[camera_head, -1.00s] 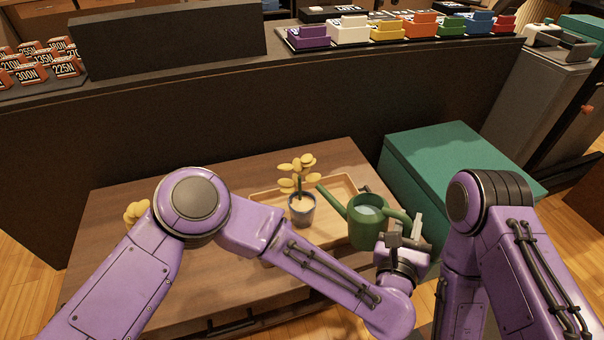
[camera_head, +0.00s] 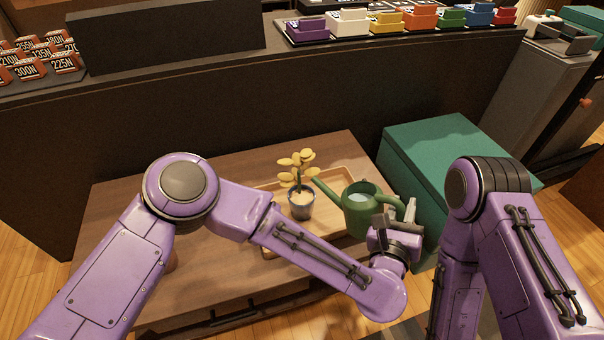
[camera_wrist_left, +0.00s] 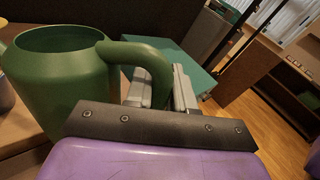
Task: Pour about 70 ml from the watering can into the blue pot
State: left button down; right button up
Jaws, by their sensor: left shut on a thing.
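The green watering can (camera_head: 356,218) is held by its handle in my left gripper (camera_head: 408,215), to the right of the blue pot. It looks about upright, with its spout pointing left and the tip close to the plant, above the pot's right side. Pale blue water shows in its opening. The blue pot (camera_head: 301,211) holds soil and a yellow-leaved plant (camera_head: 297,165). In the left wrist view the can (camera_wrist_left: 60,85) fills the left side, and its handle passes by the gripper fingers (camera_wrist_left: 165,90). My right arm shows, but its gripper does not.
The pot stands on a wooden tray (camera_head: 344,184) on a brown table (camera_head: 130,205). A teal box (camera_head: 440,150) stands right of the table. A dark counter (camera_head: 200,120) runs behind, with colored blocks on top. My left forearm crosses in front of the tray.

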aim_at(394, 202)
pick_arm(q)
jog(key=shift+n, duration=0.8)
jog(key=shift+w+a+r+p, duration=0.25)
jog(key=shift+a+r+p, duration=0.05)
jog(key=shift+r+p, duration=0.25)
jog(key=shift+w+a+r+p, duration=0.2)
jog(key=shift+a+r+p, duration=0.15)
jog(key=shift+r, duration=0.2)
jog(key=shift+w+a+r+p, duration=0.25)
jog(key=shift+r+p, duration=0.3)
dwell(2.1)
jog(key=s+d+f+m+b, duration=0.3)
jog(key=d+f+b, duration=0.1)
jog(key=f+b, duration=0.45)
jog(key=shift+m+t, duration=0.3)
jog(key=shift+m, duration=0.5)
notch_tip(394, 202, up, 4)
jog(key=p, duration=0.4)
jog(key=shift+w+d+r, duration=0.1)
jog(key=shift+r, duration=0.05)
